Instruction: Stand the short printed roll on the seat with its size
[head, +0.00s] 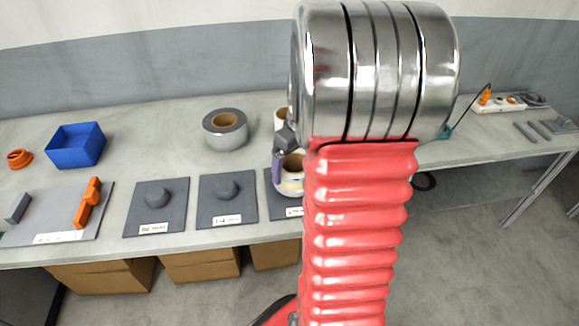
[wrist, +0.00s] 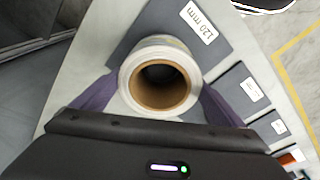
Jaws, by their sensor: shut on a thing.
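The printed roll, white with a brown core, is in my gripper (head: 284,160), upright, in the head view (head: 289,186). In the wrist view my gripper (wrist: 160,92) has purple pads on both sides of the roll (wrist: 160,103), and I look down into its core. A dark seat plate (wrist: 213,45) labelled 120 mm lies under and around the roll; its corner also shows in the head view (head: 275,204). The roll hides the plate's middle, and I cannot tell whether it touches the plate.
Two more seat plates with round knobs (head: 157,222) (head: 227,215) stand left. Another pale roll (head: 281,114) stands behind the held one. A grey tape roll (head: 226,138), a blue bin (head: 76,147) and an orange part (head: 87,203) are further left. My red arm hides the bench's middle.

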